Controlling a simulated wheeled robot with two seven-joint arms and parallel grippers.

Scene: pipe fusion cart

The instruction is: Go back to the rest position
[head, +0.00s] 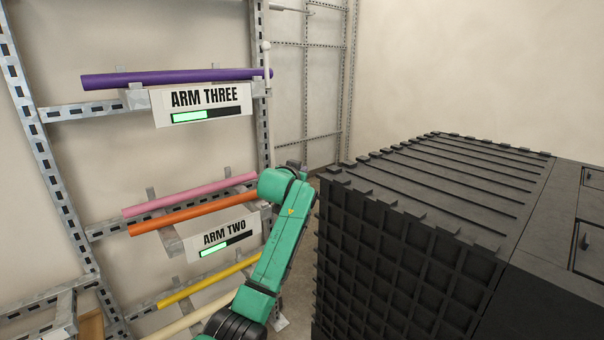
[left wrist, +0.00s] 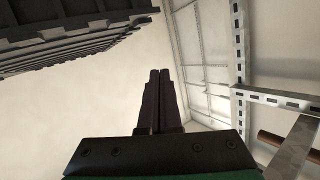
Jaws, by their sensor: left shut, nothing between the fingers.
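My left arm (head: 279,245) is green and black and rises from the bottom of the head view, between the rack and the black ribbed cart. Its gripper is mostly hidden behind the arm in the head view. In the left wrist view my left gripper (left wrist: 159,75) has its two dark fingers together, with nothing between them. The fingers point at bare wall and touch nothing. My right gripper is not in view.
A metal rack (head: 38,130) on the left holds a purple pipe (head: 175,77), a pink pipe (head: 190,194), an orange pipe (head: 190,215) and a yellow pipe (head: 208,280). The black ribbed cart (head: 410,230) fills the right. A narrow gap lies between them.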

